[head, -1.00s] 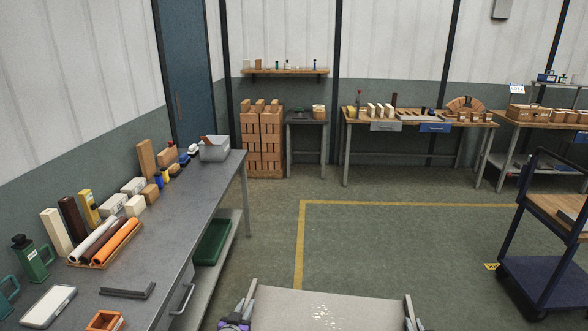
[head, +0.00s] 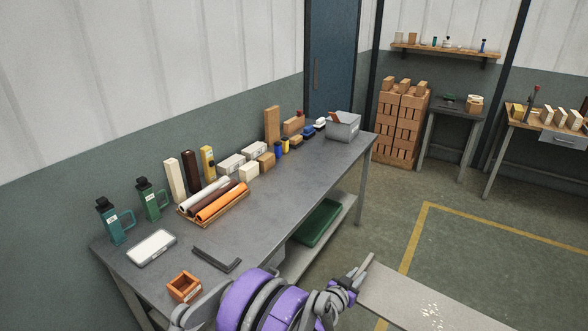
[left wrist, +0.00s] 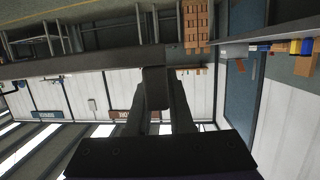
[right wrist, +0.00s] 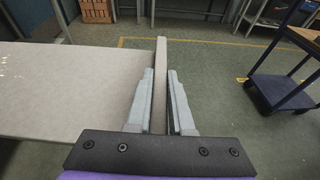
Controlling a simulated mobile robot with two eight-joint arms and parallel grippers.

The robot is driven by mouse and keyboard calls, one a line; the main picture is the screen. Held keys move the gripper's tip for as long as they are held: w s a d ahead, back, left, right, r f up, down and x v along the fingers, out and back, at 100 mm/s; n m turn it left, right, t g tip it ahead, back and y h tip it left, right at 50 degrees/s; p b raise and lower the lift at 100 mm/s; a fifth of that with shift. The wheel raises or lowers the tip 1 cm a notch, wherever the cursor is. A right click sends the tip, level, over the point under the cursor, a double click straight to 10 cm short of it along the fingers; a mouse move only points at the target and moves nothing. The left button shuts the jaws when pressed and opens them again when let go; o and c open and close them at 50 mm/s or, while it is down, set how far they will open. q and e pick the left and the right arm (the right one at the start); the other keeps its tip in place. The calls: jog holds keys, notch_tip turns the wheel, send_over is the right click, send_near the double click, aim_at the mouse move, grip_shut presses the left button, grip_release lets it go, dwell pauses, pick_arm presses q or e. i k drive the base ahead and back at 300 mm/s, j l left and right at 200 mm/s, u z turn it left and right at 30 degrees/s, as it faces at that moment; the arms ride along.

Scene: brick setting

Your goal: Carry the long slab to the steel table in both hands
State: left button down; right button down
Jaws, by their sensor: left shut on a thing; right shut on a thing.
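The long slab (head: 425,298) is pale grey, flat and wide, and shows at the lower right of the head view. My left gripper (head: 364,274) is shut on its left end. My right gripper (right wrist: 160,105) is shut on a raised edge at the other end of the slab (right wrist: 75,90) in the right wrist view; it is out of the head view. In the left wrist view the left gripper (left wrist: 164,92) is dark and partly shadowed. The grey steel table (head: 292,188) stands left of the slab, with its near right part bare.
On the table, bottles, blocks, a tray of rolls (head: 240,200), a grey bin (head: 343,127) and an orange box (head: 184,287) line the back and near end. A black angle piece (head: 217,259) lies near the front edge. A blue cart (right wrist: 280,90) stands off right.

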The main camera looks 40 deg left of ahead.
aim_at(295, 185)
jog(key=i, duration=2.85)
jog(key=i+u, duration=0.2)
jog(key=i, duration=0.25)
jog(key=u, duration=2.3)
